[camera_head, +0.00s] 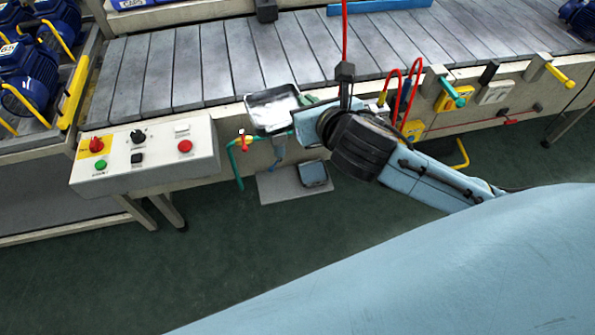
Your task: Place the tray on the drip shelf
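A shallow grey tray (272,109) with a dark rim and a pale inside shows at the front edge of the conveyor, right of the control box. My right gripper (299,113) is at the tray's right side, close against its rim in the picture. The dark wrist and light blue housing hide most of the fingers, so I cannot tell whether they are closed on the rim. What is directly under the tray is mostly hidden, and I cannot make out the drip shelf for certain. My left gripper is not in view.
A control box (145,158) with buttons stands to the left, and a green pipe (236,165) runs beside it. Red hoses and coloured valve handles (446,91) line the conveyor front to the right. A grey plate (277,186) with a small box lies on the floor. The conveyor slats (185,65) are mostly clear.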

